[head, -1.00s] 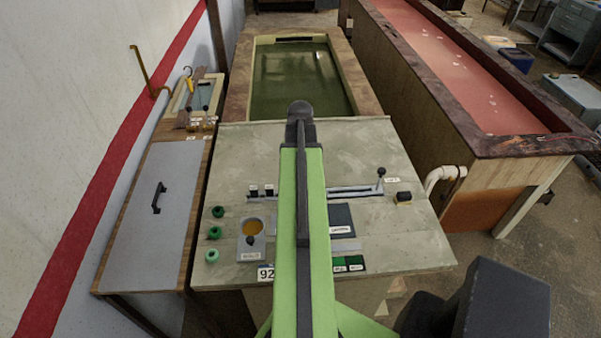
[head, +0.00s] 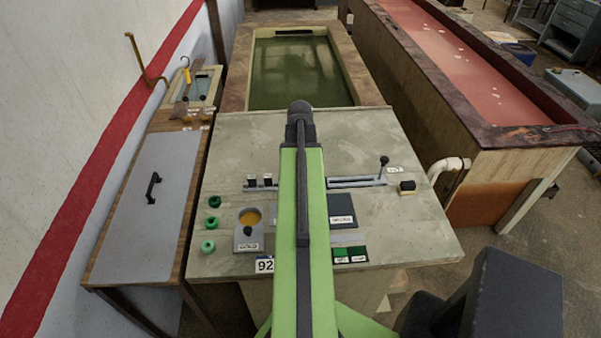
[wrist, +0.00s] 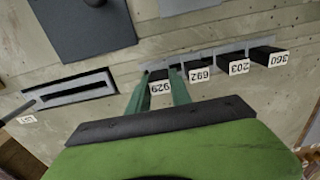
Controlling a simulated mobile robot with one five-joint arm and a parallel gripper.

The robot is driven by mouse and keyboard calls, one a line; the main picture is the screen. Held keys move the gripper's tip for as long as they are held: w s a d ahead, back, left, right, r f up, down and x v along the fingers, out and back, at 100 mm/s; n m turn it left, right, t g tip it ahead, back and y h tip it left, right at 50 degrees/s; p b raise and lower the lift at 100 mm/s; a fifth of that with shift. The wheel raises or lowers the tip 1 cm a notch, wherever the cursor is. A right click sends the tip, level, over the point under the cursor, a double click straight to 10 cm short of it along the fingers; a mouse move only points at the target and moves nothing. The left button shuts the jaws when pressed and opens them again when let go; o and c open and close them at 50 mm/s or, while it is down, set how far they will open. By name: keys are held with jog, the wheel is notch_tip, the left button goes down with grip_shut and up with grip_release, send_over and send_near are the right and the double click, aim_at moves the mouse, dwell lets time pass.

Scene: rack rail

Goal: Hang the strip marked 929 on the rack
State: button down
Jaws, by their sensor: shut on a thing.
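My gripper (wrist: 161,77) is shut on the strip with the white label 929 (wrist: 160,88), with a green finger on each side of it. The strip's dark body is mostly hidden between the fingers. It is at the left end of the row on the pale rack rail (wrist: 232,49) in the wrist view. I cannot tell whether the strip touches the rail. In the head view my arm hides the gripper and the strip; the rail (head: 260,188) shows left of my arm.
Several dark blocks with white numbered labels (wrist: 239,67) stand along the rail to the right. A slotted lever (head: 384,163) and a dark plate (head: 341,210) sit on the bench top (head: 370,130). A label beginning 92 (head: 264,266) is at the bench's front edge.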

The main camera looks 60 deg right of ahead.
jog(key=shift+f+b, duration=0.6)
dwell(0.3)
jog(key=c, duration=1.1)
grip_release()
notch_tip(320, 180, up, 7)
jog(key=p, duration=0.7)
jog(key=shift+r, duration=0.15)
